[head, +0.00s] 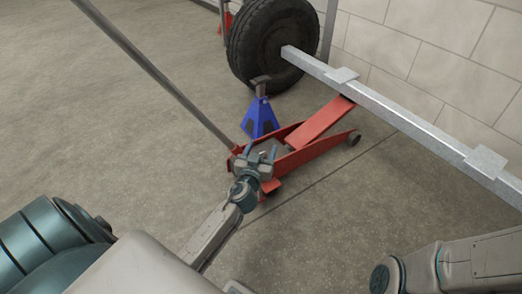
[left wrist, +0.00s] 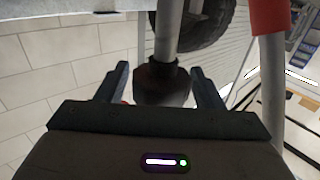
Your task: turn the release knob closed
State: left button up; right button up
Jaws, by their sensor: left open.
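The red floor jack (head: 318,148) stands on the floor under the trailer beam, its long grey handle (head: 160,75) slanting up to the left. My left gripper (head: 261,153) is at the handle end of the jack. In the left wrist view its two fingers (left wrist: 162,85) are apart, one on each side of a dark knob (left wrist: 160,82) on a grey shaft, apparently the release knob. A gap shows at the fingers, and I cannot tell whether either touches it. The knob is hidden by the gripper in the head view. My right gripper is not in view.
A blue jack stand (head: 260,120) is just behind the jack. A grey trailer beam (head: 410,118) runs above it, with a black tyre (head: 270,42) at its far end. A pale block wall (head: 440,45) is behind. The floor at left is open.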

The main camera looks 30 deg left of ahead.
pick_arm(q)
jog(key=c, duration=1)
jog(key=shift+o, duration=0.2)
